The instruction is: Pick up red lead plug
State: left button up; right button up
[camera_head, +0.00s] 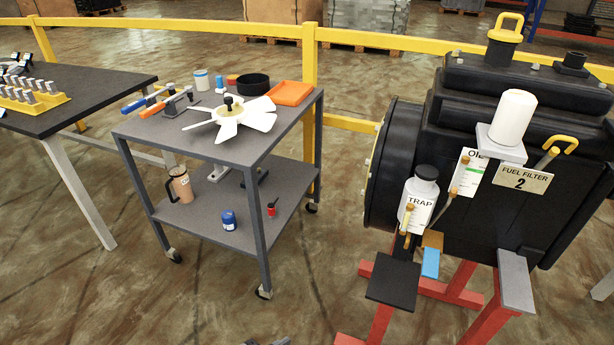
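A small red piece (271,210) with a dark thin upper part stands on the lower shelf of the grey cart (180,222), toward its right side. It is the only small red item I see on the cart; it is too small to tell whether it is the red lead plug. Neither of my grippers can be made out clearly. Small grey shapes (281,341) are cut off at the bottom edge, and I cannot tell what they are.
A blue jar (229,220) and a tan tumbler (181,186) share the lower shelf. The top shelf holds a white fan (236,119), an orange tray (289,93) and tools. A black engine (450,150) on red legs stands right. A yellow rail (200,24) runs behind.

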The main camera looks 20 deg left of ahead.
aim_at(271, 209)
jog(key=z, duration=0.2)
jog(key=k, duration=0.4)
jog(key=u, duration=1.7)
jog(key=i, duration=1.9)
jog(key=z, duration=0.45)
